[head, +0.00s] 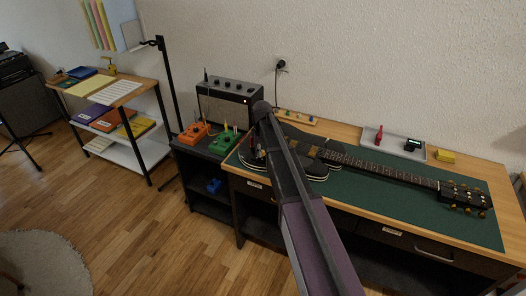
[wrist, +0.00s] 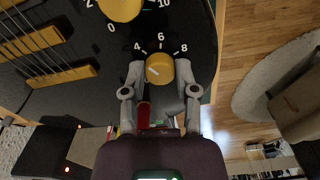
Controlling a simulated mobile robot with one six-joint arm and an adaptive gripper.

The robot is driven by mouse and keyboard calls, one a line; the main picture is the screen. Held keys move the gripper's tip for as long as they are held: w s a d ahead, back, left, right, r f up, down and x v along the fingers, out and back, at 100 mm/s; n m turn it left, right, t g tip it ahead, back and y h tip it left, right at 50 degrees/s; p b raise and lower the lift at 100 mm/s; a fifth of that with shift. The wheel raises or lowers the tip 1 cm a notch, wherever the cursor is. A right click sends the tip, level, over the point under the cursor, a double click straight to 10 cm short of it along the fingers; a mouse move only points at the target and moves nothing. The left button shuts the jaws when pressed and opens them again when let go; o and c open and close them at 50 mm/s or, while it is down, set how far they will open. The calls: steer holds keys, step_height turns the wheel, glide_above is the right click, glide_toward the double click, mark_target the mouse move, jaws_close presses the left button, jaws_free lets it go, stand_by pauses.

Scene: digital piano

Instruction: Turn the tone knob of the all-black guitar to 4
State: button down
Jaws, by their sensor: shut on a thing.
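The black guitar (head: 312,150) lies on the green mat, its neck to the right. My arm hides part of its body. In the wrist view, a gold knob (wrist: 160,69) sits between the two fingertips of my gripper (wrist: 160,73), which is shut on it. Its scale shows 4, 6 and 8; the left finger covers the side below 4. A short pale mark on the knob's left half points left and slightly down, below the 4. Another gold knob (wrist: 120,8) is at the top, with 0, 2 and 10 showing. No label says which is tone.
The green mat (head: 460,222) covers much of the wooden workbench. A grey tray (head: 394,142) and a yellow block (head: 445,156) lie behind the guitar neck. Orange (head: 193,134) and green (head: 224,142) pedals and an amplifier (head: 228,102) stand to the left.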

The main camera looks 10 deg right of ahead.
steer(key=shift+s, duration=0.15)
steer(key=shift+c, duration=1.8)
jaws_free()
